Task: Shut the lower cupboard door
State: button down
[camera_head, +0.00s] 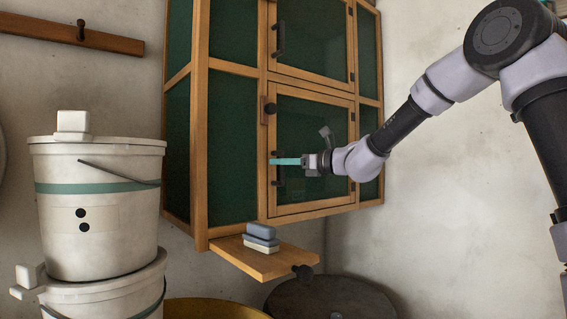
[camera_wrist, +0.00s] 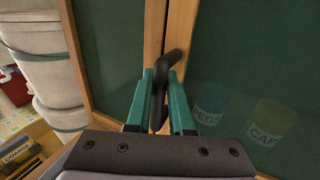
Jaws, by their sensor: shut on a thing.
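The lower cupboard door (camera_head: 314,205) is a wooden frame with a dark green panel, below a similar upper door. It lies flush or nearly flush with the cupboard front; I cannot tell if a small gap remains. Its black bar handle (camera_head: 279,177) is on the left side. My gripper (camera_head: 284,161) reaches in from the right, its teal fingers at the handle. In the wrist view, the fingers (camera_wrist: 160,98) are shut around the black handle (camera_wrist: 172,62). The fingers hide part of the handle.
A small shelf (camera_head: 265,265) with stacked blocks (camera_head: 261,238) juts out below. Stacked white buckets (camera_head: 98,220) stand at left. In the wrist view, labelled jars (camera_wrist: 270,118) show behind the panel.

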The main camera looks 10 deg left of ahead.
jog(key=c, duration=0.8)
grip_release()
jog(key=shift+w+a, duration=0.1)
jog(key=shift+w, duration=0.05)
jog(key=shift+d, duration=0.3)
jog(key=v, duration=1)
jog(key=shift+d, duration=0.15)
